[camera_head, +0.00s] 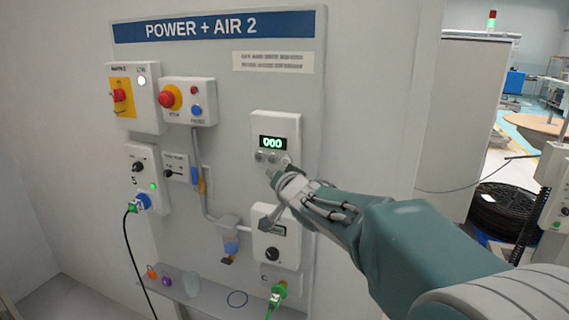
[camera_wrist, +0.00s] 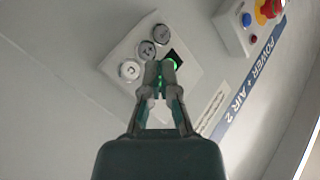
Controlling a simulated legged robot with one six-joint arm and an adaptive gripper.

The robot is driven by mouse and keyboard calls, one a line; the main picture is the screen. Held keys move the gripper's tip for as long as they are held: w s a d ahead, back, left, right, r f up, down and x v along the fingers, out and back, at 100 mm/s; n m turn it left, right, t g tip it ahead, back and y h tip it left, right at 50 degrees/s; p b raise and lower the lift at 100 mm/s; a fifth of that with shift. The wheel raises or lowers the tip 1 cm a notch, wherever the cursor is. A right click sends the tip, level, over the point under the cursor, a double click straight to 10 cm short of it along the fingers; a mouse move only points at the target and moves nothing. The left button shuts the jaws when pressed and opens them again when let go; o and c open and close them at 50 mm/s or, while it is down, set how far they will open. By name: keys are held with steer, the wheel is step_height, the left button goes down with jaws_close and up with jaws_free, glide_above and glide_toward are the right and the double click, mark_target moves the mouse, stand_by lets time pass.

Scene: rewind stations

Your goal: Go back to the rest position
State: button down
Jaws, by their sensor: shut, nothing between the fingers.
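My gripper (camera_head: 278,180) is at the end of my teal arm, in front of the white display box (camera_head: 290,123) on the wall panel. The box has a green "000" readout (camera_head: 273,143) and a row of round grey buttons. The gripper's fingertips are close to the buttons; I cannot tell whether they touch. In the wrist view my gripper (camera_wrist: 161,66) is shut and empty, its tips in front of the display, which is mostly hidden. The round buttons (camera_wrist: 146,50) show beside the tips.
The "POWER + AIR 2" panel (camera_head: 225,85) carries a red emergency button (camera_head: 167,99), a yellow switch plate (camera_head: 122,97) and cables. A lower box with a knob (camera_head: 272,254) sits beneath my gripper. A shelf (camera_head: 205,300) juts out below.

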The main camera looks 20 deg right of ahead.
steer(key=s+f+n+g+h, duration=0.1)
steer(key=s+f+n+g, duration=0.1)
steer(key=s, duration=0.9)
steer(key=s+f+n+g, duration=0.1)
steer(key=s+f+g, duration=0.4)
steer(key=s, duration=0.7)
steer(key=s+f+n+g+h, duration=0.1)
steer(key=s+f, duration=0.4)
steer(key=s, duration=0.6)
steer(key=n+g, duration=0.1)
steer(key=g, duration=0.1)
steer(key=shift+s+d+f+n+g+h, duration=0.3)
steer(key=shift+d+f, duration=0.05)
steer(key=shift+d, duration=0.05)
